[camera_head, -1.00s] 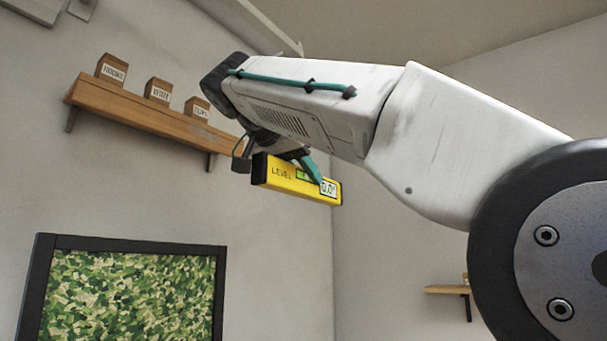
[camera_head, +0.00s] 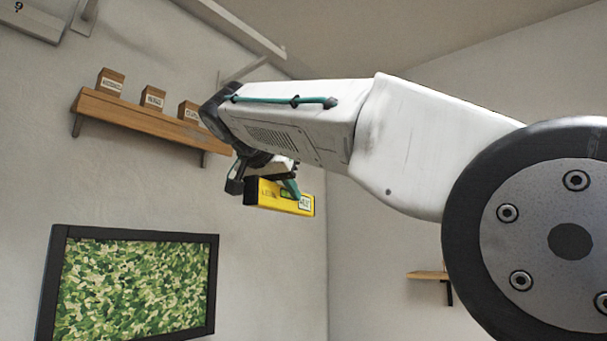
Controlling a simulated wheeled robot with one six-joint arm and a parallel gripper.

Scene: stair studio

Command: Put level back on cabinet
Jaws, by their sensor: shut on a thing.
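My gripper (camera_head: 287,184) is shut on the yellow level (camera_head: 268,196) and holds it in the air in front of the wall. One teal finger shows on the near side of the level; the other is hidden. The level is below and to the right of the wooden shelf in the picture. No cabinet can be made out in this view.
A wooden wall shelf (camera_head: 140,112) carries small labelled boxes (camera_head: 152,97). A black-framed green picture (camera_head: 135,285) hangs below it. A smaller shelf (camera_head: 428,275) is at the lower right, partly behind my arm. A pale rail (camera_head: 232,28) runs near the ceiling.

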